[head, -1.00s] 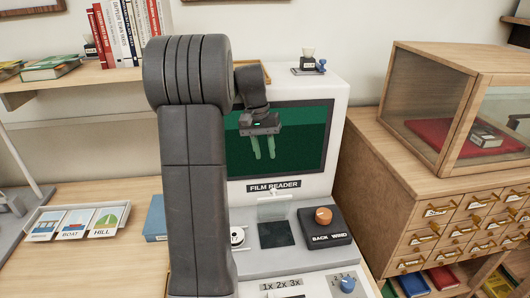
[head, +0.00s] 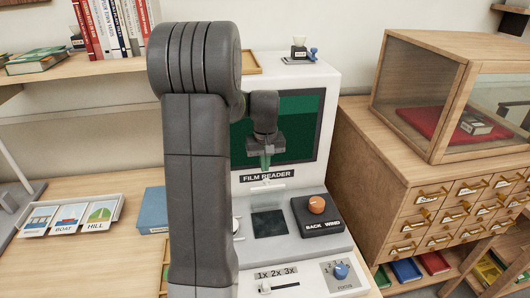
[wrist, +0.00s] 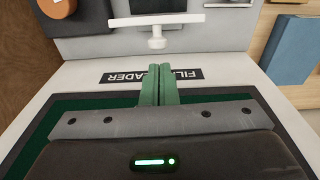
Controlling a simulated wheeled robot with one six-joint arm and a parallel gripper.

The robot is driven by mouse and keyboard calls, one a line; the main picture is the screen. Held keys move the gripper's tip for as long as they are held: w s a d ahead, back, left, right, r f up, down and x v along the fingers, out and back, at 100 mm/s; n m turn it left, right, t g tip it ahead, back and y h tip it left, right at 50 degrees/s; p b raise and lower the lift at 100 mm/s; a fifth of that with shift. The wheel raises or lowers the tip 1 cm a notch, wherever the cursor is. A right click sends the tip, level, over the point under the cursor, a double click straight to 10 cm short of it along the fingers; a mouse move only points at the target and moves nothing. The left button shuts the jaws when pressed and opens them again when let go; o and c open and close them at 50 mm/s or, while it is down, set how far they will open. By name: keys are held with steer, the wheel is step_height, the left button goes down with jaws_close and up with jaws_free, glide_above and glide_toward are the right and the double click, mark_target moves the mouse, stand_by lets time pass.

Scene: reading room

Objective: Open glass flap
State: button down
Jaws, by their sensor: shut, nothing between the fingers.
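The film reader (head: 328,90) stands ahead with a dark green screen. Its glass flap (head: 266,187) shows as a pale edge below the FILM READER label, over a dark square plate (head: 269,223). Its angle is hard to tell. In the wrist view, upside down, the flap's white bar and knob (wrist: 157,20) lie just beyond my fingertips. My gripper (head: 265,166) is shut and empty, pointing down in front of the screen's lower edge; its green fingers (wrist: 160,70) also show in the wrist view, together and apart from the knob.
A BACK/WIND box with an orange knob (head: 316,205) sits right of the plate. A blue focus knob (head: 340,270) and a 1x 2x 3x slider (head: 266,287) are in front. A blue book (head: 153,210) lies left. A glass case (head: 420,90) stands on the drawer cabinet at right.

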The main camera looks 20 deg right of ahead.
mark_target(266, 180)
steer(key=shift+w+f, duration=0.1)
steer(key=shift+f, duration=1.2)
steer(key=shift+s+a+b, duration=0.25)
steer(key=shift+s+b, duration=0.25)
steer(key=shift+s, duration=0.65)
step_height(266, 180, up, 10)
steer(key=s+p, duration=0.2)
steer(key=p, duration=0.4)
steer(key=shift+a+f+p, duration=0.15)
steer(key=shift+a+p, duration=0.15)
steer(key=shift+p, duration=0.05)
steer(key=shift+s+f, duration=0.1)
